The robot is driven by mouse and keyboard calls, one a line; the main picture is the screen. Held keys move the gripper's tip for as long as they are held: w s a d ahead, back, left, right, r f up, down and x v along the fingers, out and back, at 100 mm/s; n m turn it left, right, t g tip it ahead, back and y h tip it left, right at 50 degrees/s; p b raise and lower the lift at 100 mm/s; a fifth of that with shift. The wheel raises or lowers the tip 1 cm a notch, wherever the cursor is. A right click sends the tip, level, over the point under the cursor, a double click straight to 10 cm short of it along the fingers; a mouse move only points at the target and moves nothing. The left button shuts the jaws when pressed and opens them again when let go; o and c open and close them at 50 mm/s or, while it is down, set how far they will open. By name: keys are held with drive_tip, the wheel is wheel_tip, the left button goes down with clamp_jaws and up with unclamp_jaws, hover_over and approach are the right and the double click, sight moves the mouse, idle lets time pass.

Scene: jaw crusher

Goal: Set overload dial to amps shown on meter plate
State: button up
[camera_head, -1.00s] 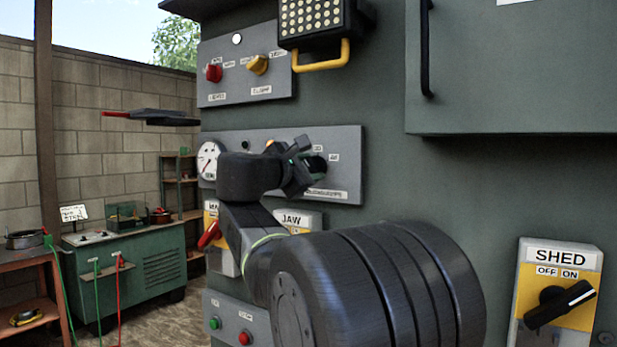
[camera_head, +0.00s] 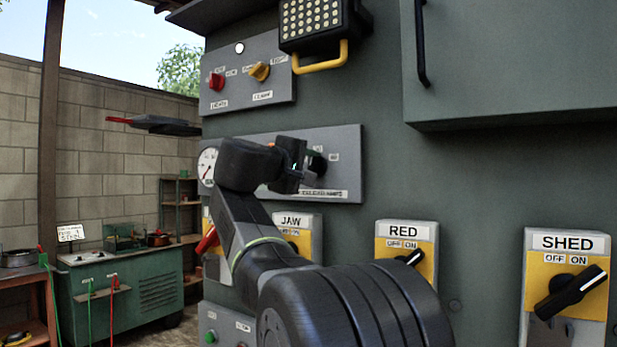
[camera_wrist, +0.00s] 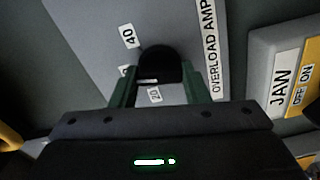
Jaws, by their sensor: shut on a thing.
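The overload dial is a round black knob (camera_wrist: 158,62) on a grey panel marked "OVERLOAD AMP..." (camera_wrist: 208,50). In the wrist view my gripper (camera_wrist: 160,88) has its two green fingers on either side of the knob, shut on it. Printed numbers show around the knob: "40" at upper left, what looks like "20" between the fingers, and one partly hidden by the left finger. The knob's pointer is not clear. In the head view my gripper (camera_head: 308,168) is at the panel (camera_head: 347,145), covering part of the dial. The white round meter (camera_head: 207,165) is partly hidden by my arm; its reading and plate are unreadable.
Above are a red knob (camera_head: 216,81), a yellow knob (camera_head: 259,71) and a lamp with a yellow handle (camera_head: 320,62). A green cart (camera_head: 150,285) stands at left.

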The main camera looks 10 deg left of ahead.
drive_tip(key=m+b, duration=0.1)
drive_tip(key=m, duration=0.1)
drive_tip(key=m+b, duration=0.1)
drive_tip(key=m, duration=0.1)
drive_tip(key=shift+f+m, duration=0.2)
drive_tip(key=shift+m, duration=0.1)
drive_tip(key=m+b, duration=0.2)
drive_tip(key=m, duration=0.2)
drive_tip(key=shift+r+m+b, duration=0.1)
drive_tip(key=shift+m+b, duration=0.2)
drive_tip(key=o, duration=1)
drive_tip(key=shift+r, duration=0.1)
drive_tip(key=v, duration=1.3)
drive_tip(key=shift+s+a+b, duration=0.1)
drive_tip(key=shift+s+b, duration=0.3)
